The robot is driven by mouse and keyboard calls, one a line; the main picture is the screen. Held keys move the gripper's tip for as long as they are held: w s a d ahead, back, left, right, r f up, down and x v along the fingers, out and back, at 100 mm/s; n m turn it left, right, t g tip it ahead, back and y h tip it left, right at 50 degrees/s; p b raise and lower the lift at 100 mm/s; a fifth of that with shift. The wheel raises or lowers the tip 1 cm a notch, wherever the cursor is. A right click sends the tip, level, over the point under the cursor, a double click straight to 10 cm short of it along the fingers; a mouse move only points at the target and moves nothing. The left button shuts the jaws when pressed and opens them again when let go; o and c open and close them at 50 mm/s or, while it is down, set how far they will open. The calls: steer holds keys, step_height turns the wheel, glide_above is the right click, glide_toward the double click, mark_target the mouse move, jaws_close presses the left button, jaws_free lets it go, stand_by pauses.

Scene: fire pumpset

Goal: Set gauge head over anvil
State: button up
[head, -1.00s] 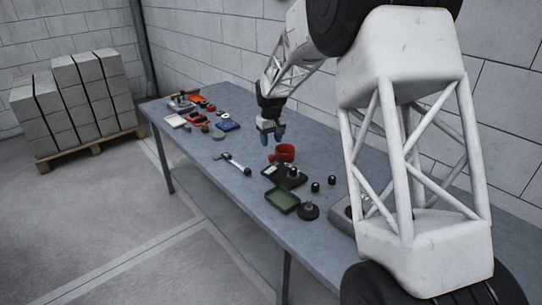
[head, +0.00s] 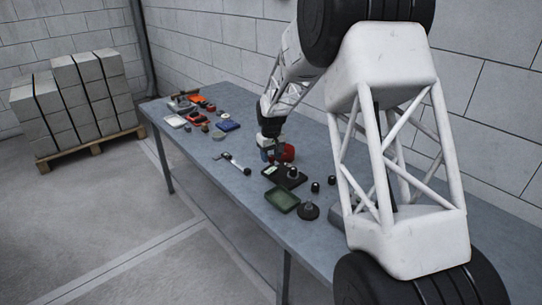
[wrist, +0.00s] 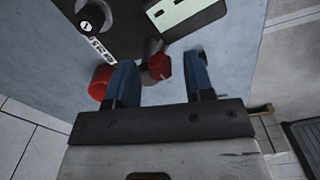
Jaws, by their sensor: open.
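My gripper (head: 268,156) is open, low over the middle of the table. In the wrist view its two blue fingers (wrist: 160,62) stand on either side of a dark red knob-like end on a grey stem (wrist: 158,66), with gaps on both sides. A red round part (wrist: 100,82) lies beside the left finger and is partly hidden by it; it shows as the red piece (head: 287,152) in the head view. A black stand (head: 286,177) with a pale plate and an upright post is just in front. I cannot tell which parts are the gauge head and the anvil.
A green tray (head: 282,199), a round black base (head: 308,211) and small black knobs (head: 315,187) stand near the stand. A long-handled tool (head: 233,162) lies to the left. Several small parts crowd the far end. The table's front left strip is clear.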

steer(key=shift+c, duration=0.2)
jaws_close()
steer(key=shift+d, duration=0.15)
steer(key=shift+w+d+n, duration=0.55)
steer(key=shift+d+n, duration=0.1)
steer(key=shift+n, duration=2)
steer(key=shift+w+d+n, duration=0.55)
steer(key=shift+d+n, duration=0.05)
steer(key=shift+n, duration=2.1)
steer(key=shift+w+d+n, duration=0.55)
steer(key=shift+d+n, duration=0.1)
steer(key=shift+n, duration=2)
